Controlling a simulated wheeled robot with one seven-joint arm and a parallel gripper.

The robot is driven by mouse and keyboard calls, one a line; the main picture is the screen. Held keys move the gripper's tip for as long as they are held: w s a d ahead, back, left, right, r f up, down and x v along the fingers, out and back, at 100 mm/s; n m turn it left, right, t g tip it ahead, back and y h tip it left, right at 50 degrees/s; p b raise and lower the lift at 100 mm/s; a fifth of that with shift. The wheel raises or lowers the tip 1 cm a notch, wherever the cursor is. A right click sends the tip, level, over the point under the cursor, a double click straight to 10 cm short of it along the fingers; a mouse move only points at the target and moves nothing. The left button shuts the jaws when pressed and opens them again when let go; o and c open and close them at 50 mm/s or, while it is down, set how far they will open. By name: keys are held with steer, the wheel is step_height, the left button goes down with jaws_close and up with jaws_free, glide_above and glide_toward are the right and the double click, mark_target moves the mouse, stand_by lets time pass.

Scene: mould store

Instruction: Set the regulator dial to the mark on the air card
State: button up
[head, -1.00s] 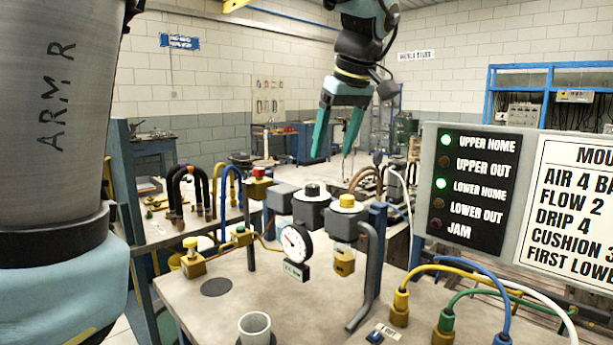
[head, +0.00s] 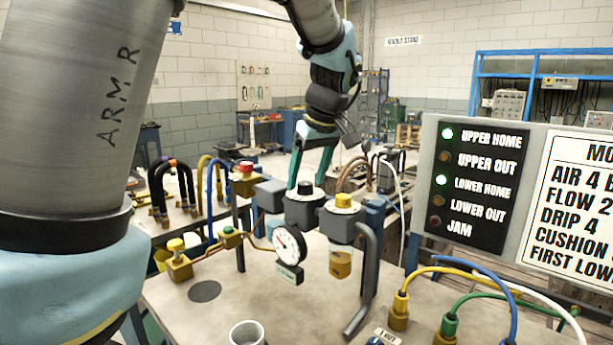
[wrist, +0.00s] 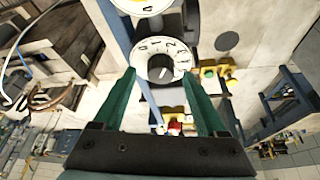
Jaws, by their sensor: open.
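The black regulator dial (head: 304,188) tops a grey block on the bench. My gripper (head: 311,178) is open and points down, close above the dial, holding nothing. The round gauge (head: 290,245) hangs on the front of the block; its reading is too small to tell. The white card (head: 575,200) at the right reads "AIR 4", "FLOW 2", "DRIP 4", and its right side is cut off.
A yellow-topped knob (head: 343,201) stands close to the right of the dial. A bent grey handle (head: 365,280) is in front of it. The lamp panel (head: 470,185) shows two green lights. Coloured hoses (head: 470,290) rise at the front right. An empty cup (head: 247,333) stands at the front.

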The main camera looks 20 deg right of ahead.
steer(key=shift+w+f, duration=0.15)
steer(key=shift+f, duration=0.3)
jaws_close()
stand_by(0.4)
